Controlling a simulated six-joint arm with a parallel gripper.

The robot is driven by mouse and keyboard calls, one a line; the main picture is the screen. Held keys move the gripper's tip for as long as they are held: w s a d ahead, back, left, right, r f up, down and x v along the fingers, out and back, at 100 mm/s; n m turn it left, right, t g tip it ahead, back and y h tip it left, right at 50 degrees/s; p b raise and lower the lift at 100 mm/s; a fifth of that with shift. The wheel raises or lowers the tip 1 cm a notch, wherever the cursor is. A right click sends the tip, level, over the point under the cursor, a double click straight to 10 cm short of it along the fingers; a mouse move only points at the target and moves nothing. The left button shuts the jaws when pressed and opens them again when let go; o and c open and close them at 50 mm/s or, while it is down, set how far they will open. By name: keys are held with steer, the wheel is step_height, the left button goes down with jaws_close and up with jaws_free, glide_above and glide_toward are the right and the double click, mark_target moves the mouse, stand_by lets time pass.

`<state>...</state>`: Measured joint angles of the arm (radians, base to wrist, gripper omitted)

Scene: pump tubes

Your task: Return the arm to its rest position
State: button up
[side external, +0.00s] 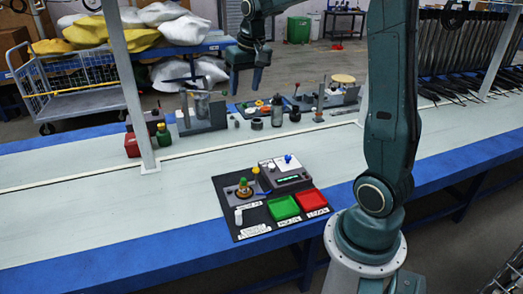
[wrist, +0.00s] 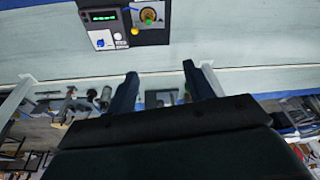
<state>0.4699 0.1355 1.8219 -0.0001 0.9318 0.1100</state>
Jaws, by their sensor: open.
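My gripper (side external: 246,78) hangs fingers-down in the air at the top of the side external view, over the far part of the bench. In the wrist view its two dark fingers (wrist: 159,74) stand wide apart with nothing between them. It is open and empty. A black work board (side external: 228,207) lies on the bench, well apart from my gripper. On it are a grey device (side external: 285,175) with a lit green display, a round fixture (side external: 243,189) with a green top, a green tray (side external: 283,208) and a red tray (side external: 312,202). A small white piece (side external: 238,216) stands near its left edge.
A grey post (side external: 130,90) rises from the bench at left. Tools, bottles and a grey stand (side external: 203,111) line the bench's far side. A red container (side external: 132,146) sits near the post. The bench left of the board is clear.

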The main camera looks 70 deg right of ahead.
steer(key=s+a+r+n+t, duration=0.2)
steer(key=s+a+r+n, duration=0.15)
steer(key=s+a, duration=0.65)
steer(key=s+a+f+n+t+y, duration=0.1)
steer(key=s+a+f+n, duration=0.1)
steer(key=s+a, duration=0.7)
steer(key=shift+s+a+f+n, duration=0.25)
steer(key=shift+s+n, duration=0.3)
steer(key=shift+s, duration=0.2)
